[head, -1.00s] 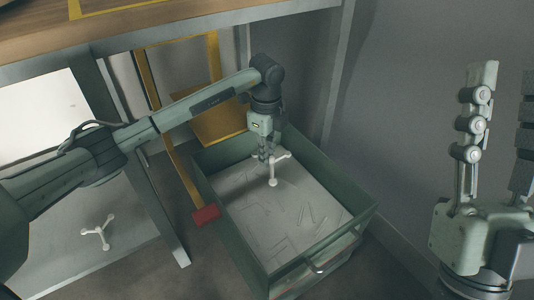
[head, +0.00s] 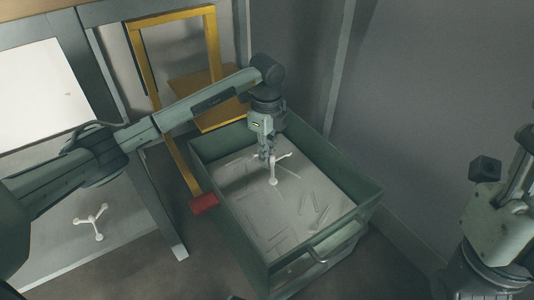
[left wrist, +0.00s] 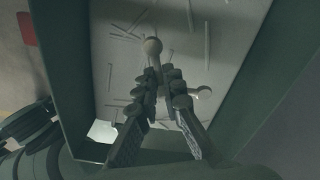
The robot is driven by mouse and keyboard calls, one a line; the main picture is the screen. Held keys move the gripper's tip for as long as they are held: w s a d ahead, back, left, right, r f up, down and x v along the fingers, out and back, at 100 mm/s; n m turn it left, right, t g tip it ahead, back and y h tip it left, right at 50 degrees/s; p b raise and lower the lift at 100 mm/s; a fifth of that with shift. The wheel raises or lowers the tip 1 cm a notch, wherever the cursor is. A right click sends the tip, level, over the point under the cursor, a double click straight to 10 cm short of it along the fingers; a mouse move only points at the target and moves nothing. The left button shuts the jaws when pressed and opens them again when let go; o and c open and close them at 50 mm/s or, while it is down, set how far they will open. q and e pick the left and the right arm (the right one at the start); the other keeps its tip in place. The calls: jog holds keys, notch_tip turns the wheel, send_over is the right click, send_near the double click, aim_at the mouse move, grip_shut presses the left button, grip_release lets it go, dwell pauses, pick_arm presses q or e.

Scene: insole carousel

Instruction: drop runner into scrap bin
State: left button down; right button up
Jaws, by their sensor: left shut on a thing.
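The white three-armed runner (head: 273,181) hangs from my left gripper (head: 265,156) in the head view, over the inside of the green scrap bin (head: 237,234). My left gripper is shut on it and points down, with one ball-ended arm hanging lowest. In the left wrist view the fingers (left wrist: 160,88) close around the runner, and its round ends (left wrist: 152,46) show beyond and beside them. The fingers hide its middle. My right gripper (head: 504,160) is partly in view at the right edge, away from the bin; its finger opening is unclear.
Several thin pale strips lie on the bin floor. Another white three-armed piece (head: 97,222) lies on a low grey surface at the left. A yellow frame (head: 140,62) stands behind the bin, and a red block (head: 204,204) is by its left side.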

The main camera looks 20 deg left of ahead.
pick_arm(q)
jog(key=c, duration=1.6)
grip_release()
notch_tip(320, 180, up, 12)
jog(key=shift+r, duration=0.1)
